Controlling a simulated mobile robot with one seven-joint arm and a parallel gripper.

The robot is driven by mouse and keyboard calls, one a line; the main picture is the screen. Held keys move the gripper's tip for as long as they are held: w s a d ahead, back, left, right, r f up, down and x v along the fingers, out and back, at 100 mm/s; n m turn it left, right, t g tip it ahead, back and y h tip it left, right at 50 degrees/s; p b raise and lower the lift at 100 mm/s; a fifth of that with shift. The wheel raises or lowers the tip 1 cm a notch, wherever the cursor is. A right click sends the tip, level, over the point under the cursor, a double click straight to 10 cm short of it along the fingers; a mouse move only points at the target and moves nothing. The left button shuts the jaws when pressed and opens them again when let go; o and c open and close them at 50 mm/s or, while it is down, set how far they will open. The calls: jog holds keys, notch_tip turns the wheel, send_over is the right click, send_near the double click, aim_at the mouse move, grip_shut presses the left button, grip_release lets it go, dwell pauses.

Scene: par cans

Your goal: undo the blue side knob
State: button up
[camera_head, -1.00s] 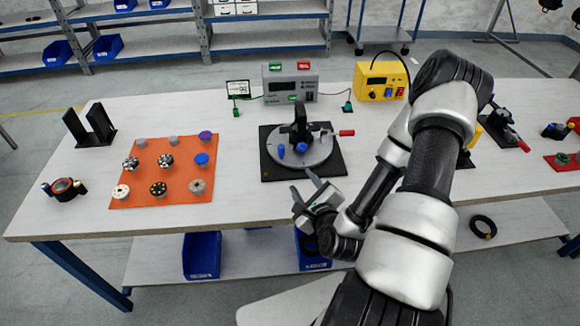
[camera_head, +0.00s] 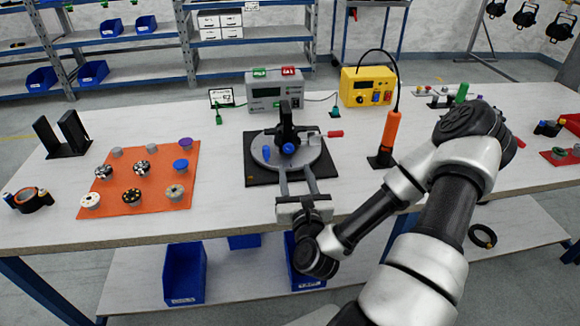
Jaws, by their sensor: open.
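A black upright part (camera_head: 286,116) stands on a grey round plate (camera_head: 312,146), which sits on a black square base (camera_head: 258,177). A round blue knob (camera_head: 289,149) shows low on the near side of the black part. A small blue upright piece (camera_head: 266,152) is just left of it on the plate. My gripper (camera_head: 295,170) is open, its two fingers apart and pointing away from me at the near side of the plate. The fingers look empty and the blue knob appears just beyond and between them; whether they touch anything I cannot tell.
An orange mat (camera_head: 146,209) with several knobs is at left. A grey meter box (camera_head: 263,105) and a yellow unit (camera_head: 358,99) stand behind. A red-tipped handle (camera_head: 333,134) sticks out at right of the plate. An orange tool (camera_head: 390,131) stands upright beyond it.

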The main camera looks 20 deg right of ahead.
aim_at(289, 149)
jog(key=b+x, duration=0.4)
jog(key=x, duration=0.3)
jog(key=shift+w, duration=0.25)
jog(key=shift+x, duration=0.8)
jog(key=shift+c, duration=0.3)
